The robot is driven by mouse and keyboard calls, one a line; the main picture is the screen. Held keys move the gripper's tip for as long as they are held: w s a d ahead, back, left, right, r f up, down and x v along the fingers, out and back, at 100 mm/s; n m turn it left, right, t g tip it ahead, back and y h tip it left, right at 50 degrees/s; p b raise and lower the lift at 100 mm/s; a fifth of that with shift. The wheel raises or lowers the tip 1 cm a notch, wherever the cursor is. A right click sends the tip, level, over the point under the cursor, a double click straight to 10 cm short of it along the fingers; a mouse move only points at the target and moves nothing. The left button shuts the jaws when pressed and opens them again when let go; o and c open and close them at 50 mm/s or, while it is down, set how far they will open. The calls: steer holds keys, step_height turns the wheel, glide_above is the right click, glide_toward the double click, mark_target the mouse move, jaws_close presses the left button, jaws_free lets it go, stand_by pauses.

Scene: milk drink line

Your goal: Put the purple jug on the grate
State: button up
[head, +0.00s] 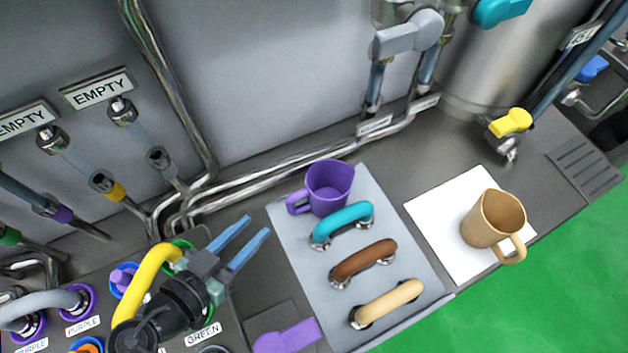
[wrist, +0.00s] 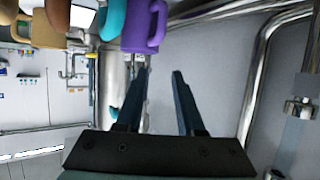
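The purple jug (head: 328,188) stands upright at the back of a light grey panel (head: 290,230) in the head view, its handle toward the left. It also shows at the top of the wrist view (wrist: 136,36). My gripper (head: 257,226) is left of the jug and apart from it. Its two blue fingers are spread with nothing between them, and they show in the wrist view too (wrist: 160,74). A slotted grate (head: 588,163) lies at the far right of the counter, with nothing on it.
Teal (head: 343,224), brown (head: 362,260) and beige (head: 388,302) handles line the panel in front of the jug. A tan jug (head: 490,220) stands on a white mat (head: 445,225). A yellow-handled tap (head: 511,123) is near the grate. Pipes (head: 260,170) run along the wall.

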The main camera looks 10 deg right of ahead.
steer(key=b, duration=0.4)
glide_toward(288, 208)
steer(key=p+x, duration=0.2)
steer(key=x, duration=0.5)
steer(key=shift+r+p, duration=0.2)
steer(key=shift+p, duration=0.15)
steer(key=p+x, duration=0.1)
steer(key=x, duration=0.3)
steer(key=shift+f, duration=0.15)
jaws_close()
stand_by(0.6)
